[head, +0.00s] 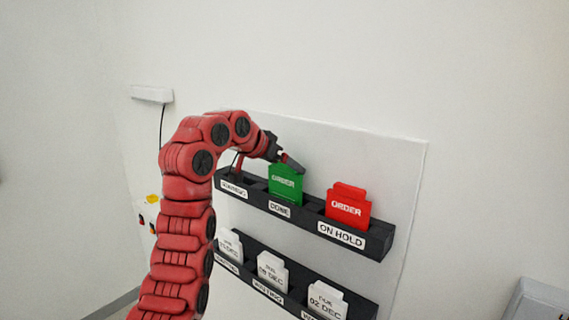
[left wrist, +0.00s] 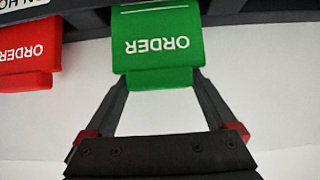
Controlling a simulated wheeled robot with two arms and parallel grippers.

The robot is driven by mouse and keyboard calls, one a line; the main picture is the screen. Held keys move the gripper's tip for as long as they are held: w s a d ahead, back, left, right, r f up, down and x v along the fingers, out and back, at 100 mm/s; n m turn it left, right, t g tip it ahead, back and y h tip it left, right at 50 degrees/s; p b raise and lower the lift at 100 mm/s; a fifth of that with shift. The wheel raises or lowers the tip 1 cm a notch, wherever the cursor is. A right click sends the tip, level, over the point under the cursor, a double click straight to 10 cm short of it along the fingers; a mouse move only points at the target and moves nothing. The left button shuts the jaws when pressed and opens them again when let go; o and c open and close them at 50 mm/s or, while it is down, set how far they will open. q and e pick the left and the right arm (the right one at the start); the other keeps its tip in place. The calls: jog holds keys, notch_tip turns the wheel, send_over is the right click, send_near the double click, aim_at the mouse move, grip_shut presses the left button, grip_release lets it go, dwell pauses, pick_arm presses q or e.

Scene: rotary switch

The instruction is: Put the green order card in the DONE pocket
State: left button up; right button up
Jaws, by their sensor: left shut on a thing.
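The green order card (head: 286,183) stands upright at the DONE pocket of the upper dark rack, right above the DONE label (head: 279,209). Its lower edge seems to be behind the pocket's front, but how deep it sits is hard to tell. My left gripper (head: 287,162) is at the card's top edge, shut on it. In the left wrist view the card (left wrist: 158,45) appears upside down, with a finger of my left gripper (left wrist: 160,78) at each side of its tab. My right gripper is not in view.
A red order card (head: 348,205) stands in the ON HOLD pocket to the right. A lower rack (head: 318,285) holds several white cards. The wall panel above the racks is clear.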

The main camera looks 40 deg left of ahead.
pick_arm(q)
jog(key=shift+f, duration=0.5)
jog(key=o, duration=1.4)
jog(key=shift+o, duration=0.2)
jog(key=b+v, duration=0.1)
jog(key=v, duration=1.6)
jog(key=shift+r, duration=0.25)
